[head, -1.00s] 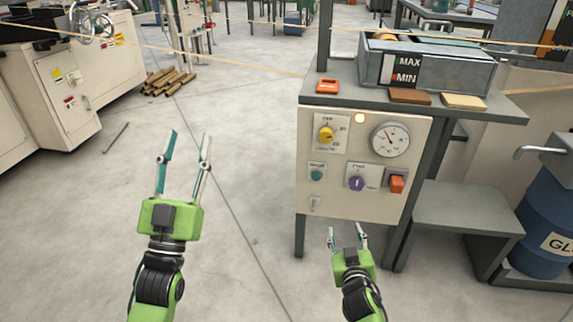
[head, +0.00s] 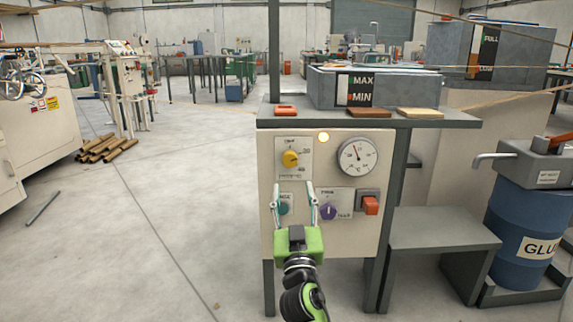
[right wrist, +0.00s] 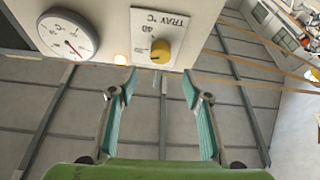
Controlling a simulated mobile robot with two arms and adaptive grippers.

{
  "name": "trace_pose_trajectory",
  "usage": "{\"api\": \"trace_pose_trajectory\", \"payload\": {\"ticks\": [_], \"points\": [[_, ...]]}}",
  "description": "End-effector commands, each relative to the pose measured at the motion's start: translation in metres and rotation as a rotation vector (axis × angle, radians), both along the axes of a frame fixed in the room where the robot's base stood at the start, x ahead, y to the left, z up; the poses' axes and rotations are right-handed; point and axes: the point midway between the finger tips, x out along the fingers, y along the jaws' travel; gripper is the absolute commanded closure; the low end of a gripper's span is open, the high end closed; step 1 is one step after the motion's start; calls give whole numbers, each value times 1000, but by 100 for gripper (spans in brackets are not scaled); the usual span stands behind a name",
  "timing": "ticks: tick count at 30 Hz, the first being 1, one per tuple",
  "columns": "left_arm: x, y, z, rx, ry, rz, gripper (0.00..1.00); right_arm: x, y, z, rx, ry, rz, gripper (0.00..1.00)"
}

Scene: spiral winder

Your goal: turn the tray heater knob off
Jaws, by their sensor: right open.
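The tray heater knob (head: 290,159) is a round yellow knob on a white plate at the upper left of the cream control panel (head: 360,240). In the right wrist view the yellow knob (right wrist: 160,49) sits under the print "TRAY °C", beyond the fingertips and between them across the picture. Its exact setting is too small to read. My right gripper (head: 293,197) is open and empty, below the knob in the head view and apart from it. It partly covers the green button (head: 284,208). My left gripper is out of view.
An amber lamp (head: 323,137) is lit beside a round gauge (head: 357,156). Below are a purple knob (head: 328,211) and a red switch (head: 370,205). A grey shelf (head: 482,118) juts out over the panel.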

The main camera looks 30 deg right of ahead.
Motion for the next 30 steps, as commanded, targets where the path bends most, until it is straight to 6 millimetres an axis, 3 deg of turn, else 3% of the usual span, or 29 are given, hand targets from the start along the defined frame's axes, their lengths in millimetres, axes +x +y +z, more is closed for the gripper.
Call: {"api": "trace_pose_trajectory", "payload": {"ticks": [3,13,18,27,28,30], "points": [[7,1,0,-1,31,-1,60,22,-13,15,-3,0,-1,55],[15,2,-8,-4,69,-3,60,71,-39,34,-2,1,0,55],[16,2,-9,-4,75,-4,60,81,-45,38,-1,1,1,55],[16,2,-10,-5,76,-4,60,83,-46,38,0,1,2,55],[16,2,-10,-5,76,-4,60,83,-46,38,0,1,2,58],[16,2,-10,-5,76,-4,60,83,-46,38,0,1,2,76]]}}
